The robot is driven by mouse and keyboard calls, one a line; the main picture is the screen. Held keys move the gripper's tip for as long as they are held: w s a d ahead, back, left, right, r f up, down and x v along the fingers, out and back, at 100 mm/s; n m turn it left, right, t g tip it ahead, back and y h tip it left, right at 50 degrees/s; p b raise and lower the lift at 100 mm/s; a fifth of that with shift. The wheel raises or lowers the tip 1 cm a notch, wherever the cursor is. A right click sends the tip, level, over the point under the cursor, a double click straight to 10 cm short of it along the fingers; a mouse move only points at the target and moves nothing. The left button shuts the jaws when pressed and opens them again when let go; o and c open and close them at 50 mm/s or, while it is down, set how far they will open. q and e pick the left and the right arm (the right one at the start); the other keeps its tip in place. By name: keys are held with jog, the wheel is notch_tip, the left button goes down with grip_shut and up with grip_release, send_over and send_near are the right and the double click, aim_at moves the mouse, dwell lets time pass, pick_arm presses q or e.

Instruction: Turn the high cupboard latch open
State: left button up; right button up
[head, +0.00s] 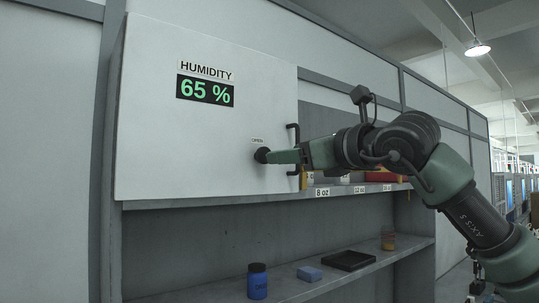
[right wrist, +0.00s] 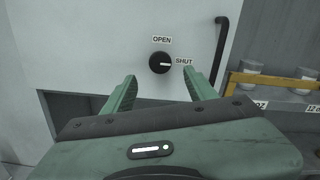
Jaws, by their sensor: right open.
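The latch is a round black knob (right wrist: 160,62) on the white cupboard door (head: 150,130). In the right wrist view its white mark points right, at the SHUT label (right wrist: 184,62). The OPEN label (right wrist: 162,39) is above the knob. My right gripper (right wrist: 159,78) is open and empty, with its two green fingertips just below the knob, one to each side. In the head view the knob (head: 262,155) shows at the fingertips of my right gripper (head: 273,157); whether they touch it I cannot tell. My left gripper is not in view.
A black bar handle (right wrist: 221,50) is right of the knob. White cups (right wrist: 250,70) stand on the shelf at right. The door shows a humidity display (head: 205,90).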

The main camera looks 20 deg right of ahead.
aim_at(262, 156)
jog(key=p+x, duration=0.4)
jog(key=x, duration=0.3)
jog(key=shift+w, duration=0.35)
jog(key=shift+a, duration=0.1)
grip_shut()
